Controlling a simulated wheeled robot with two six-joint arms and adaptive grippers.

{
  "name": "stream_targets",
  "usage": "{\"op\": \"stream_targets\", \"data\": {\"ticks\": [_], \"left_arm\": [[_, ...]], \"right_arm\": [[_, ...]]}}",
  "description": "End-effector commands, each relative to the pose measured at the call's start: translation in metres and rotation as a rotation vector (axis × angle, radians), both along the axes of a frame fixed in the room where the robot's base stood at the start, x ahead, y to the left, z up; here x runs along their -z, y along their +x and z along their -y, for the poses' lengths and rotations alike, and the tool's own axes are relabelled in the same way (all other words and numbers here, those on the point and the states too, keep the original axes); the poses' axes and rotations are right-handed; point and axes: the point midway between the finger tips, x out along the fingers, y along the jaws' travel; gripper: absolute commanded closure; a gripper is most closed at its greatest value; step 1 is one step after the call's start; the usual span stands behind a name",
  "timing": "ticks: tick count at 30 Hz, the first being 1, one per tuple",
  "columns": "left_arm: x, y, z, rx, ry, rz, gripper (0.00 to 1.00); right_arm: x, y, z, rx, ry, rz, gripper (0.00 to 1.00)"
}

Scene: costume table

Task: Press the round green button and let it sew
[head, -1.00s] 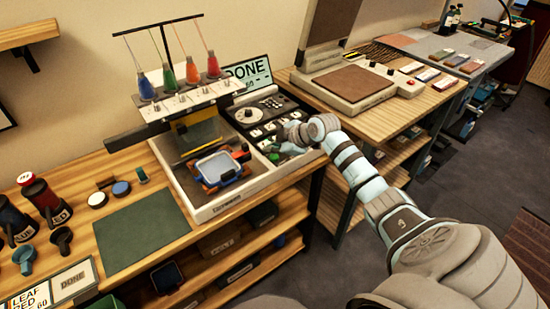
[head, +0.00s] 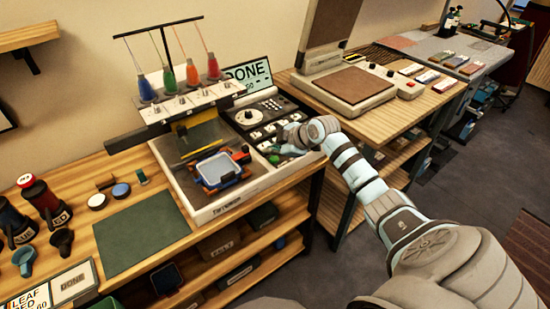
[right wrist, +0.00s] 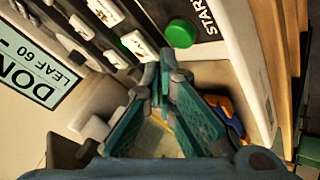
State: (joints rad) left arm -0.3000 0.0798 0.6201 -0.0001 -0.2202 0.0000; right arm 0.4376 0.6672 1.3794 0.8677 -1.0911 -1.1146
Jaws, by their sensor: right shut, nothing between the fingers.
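The round green button (right wrist: 180,33) sits beside the word START on the machine's panel in the right wrist view. In the head view it shows as a small green spot (head: 274,158) close by my gripper. My right gripper (right wrist: 164,68) is shut and empty, its fingertips near the button with a visible gap in the picture. In the head view the right gripper (head: 287,140) is over the panel's right side. The embroidery machine (head: 232,203) holds a blue-rimmed hoop (head: 220,171) on an orange carriage. Its screen (head: 247,75) reads DONE; the right wrist view also shows LEAF 60. My left gripper is out of view.
White keys (right wrist: 103,11) and a dial (head: 249,117) lie close to the gripper. Thread cones (head: 167,78) stand above the machine. A green mat (head: 147,230) and dark cups lie to the left. A heat press (head: 352,88) stands on the right-hand table.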

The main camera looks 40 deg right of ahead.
Motion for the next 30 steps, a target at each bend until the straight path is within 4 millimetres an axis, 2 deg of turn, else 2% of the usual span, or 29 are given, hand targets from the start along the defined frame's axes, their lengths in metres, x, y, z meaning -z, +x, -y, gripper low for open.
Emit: {"op": "stream_targets", "data": {"ticks": [11,30], "left_arm": [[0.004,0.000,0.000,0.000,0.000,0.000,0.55],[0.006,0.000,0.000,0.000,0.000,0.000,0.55]], "right_arm": [[0.009,0.000,0.000,0.001,0.000,-0.002,1.00],[0.012,0.000,0.000,0.000,0.000,0.000,1.00]]}}
